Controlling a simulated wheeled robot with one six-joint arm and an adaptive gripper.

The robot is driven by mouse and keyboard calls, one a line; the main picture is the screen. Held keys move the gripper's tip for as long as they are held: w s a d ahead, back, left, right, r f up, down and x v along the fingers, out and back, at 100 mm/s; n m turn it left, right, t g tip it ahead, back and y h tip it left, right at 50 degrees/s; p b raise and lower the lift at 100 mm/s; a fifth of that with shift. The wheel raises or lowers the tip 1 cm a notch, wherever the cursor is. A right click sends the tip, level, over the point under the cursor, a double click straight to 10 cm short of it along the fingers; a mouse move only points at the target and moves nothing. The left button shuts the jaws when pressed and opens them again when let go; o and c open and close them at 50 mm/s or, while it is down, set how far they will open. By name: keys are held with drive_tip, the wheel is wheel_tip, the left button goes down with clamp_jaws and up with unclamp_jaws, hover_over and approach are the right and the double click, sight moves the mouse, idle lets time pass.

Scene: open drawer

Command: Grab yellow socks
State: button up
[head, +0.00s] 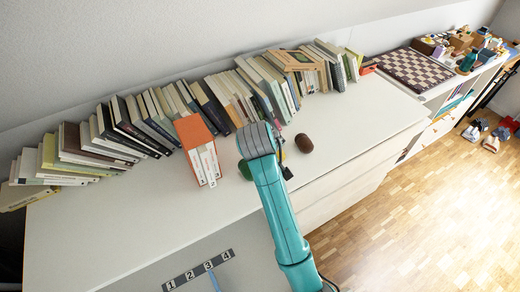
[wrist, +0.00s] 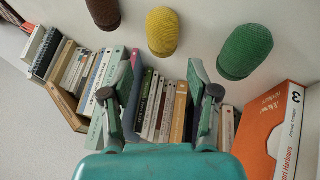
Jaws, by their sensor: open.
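The yellow socks (wrist: 162,32) are a rounded, ribbed bundle near the top middle of the wrist view. A brown bundle (wrist: 103,12) lies to their left, cut by the frame edge, and a green bundle (wrist: 245,52) to their right. My gripper (wrist: 160,78) is open and empty, with its fingers apart and pointing toward the yellow socks. In the head view, the brown bundle (head: 304,143) and part of the green bundle (head: 245,170) show on the white cabinet top (head: 95,225). My arm hides the yellow socks there.
A row of books (head: 130,125) stands along the wall behind. An orange-and-white book set (head: 198,148) stands left of the green bundle in the head view. A chessboard (head: 415,68) lies far right. A numbered strip (head: 198,271) is at the front; the left cabinet top is clear.

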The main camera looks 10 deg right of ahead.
drive_tip(key=w+f, duration=0.3)
drive_tip(key=shift+w+d+f, duration=0.1)
drive_tip(key=shift+w+f, duration=0.15)
drive_tip(key=shift+w, duration=0.1)
drive_tip(key=shift+x, duration=2.65)
drive_tip(key=shift+s+d, duration=0.15)
drive_tip(key=shift+s, duration=0.05)
drive_tip(key=shift+c, duration=0.3)
drive_tip(key=c, duration=0.9)
drive_tip(key=shift+o, duration=0.2)
